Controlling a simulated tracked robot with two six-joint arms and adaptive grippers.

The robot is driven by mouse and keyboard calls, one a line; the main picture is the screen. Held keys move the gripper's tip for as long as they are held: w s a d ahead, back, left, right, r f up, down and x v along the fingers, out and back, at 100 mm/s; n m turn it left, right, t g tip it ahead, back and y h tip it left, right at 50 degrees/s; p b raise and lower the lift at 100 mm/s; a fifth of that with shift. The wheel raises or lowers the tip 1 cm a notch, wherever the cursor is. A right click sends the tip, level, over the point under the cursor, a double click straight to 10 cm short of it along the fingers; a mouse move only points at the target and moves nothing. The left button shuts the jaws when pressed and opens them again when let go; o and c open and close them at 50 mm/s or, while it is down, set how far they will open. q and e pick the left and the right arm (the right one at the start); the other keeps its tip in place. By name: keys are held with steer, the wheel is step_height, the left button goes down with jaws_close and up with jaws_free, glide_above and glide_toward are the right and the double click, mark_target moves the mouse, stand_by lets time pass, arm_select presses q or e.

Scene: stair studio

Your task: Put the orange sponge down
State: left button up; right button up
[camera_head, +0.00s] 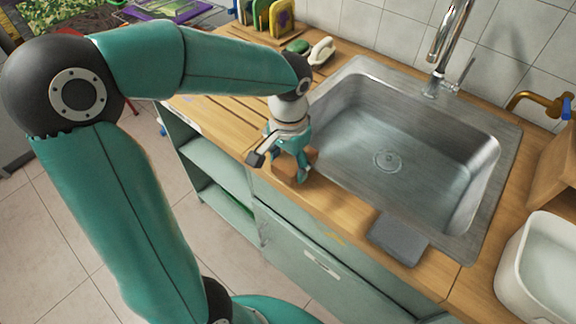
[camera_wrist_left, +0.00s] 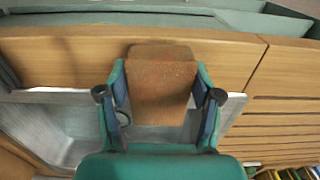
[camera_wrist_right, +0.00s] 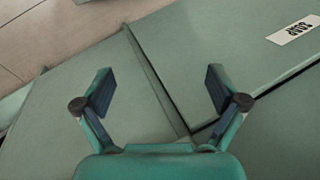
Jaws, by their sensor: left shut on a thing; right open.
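The orange sponge (camera_wrist_left: 160,82) is a brownish-orange block between the fingers of my left gripper (camera_wrist_left: 160,100), which is shut on it. In the head view my left gripper (camera_head: 290,160) is at the front edge of the wooden counter, left of the sink, and the sponge (camera_head: 290,167) shows partly behind its fingers. I cannot tell whether the sponge touches the counter. My right gripper (camera_wrist_right: 160,95) is open and empty in the right wrist view, in front of green cabinet panels.
A steel sink (camera_head: 400,150) with a tap (camera_head: 440,50) is set in the counter. A grey pad (camera_head: 398,237) lies at its front edge. A white tub (camera_head: 540,265) stands at the right. Coloured boards in a rack (camera_head: 268,15), a green item and a white brush are behind. Ridged wood (camera_head: 215,115) left of the sink is clear.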

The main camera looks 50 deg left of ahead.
arm_select(q)
steer(key=shift+f, duration=0.55)
steer(key=shift+f+b, duration=0.35)
steer(key=o, duration=1.2)
steer(key=shift+r, duration=0.15)
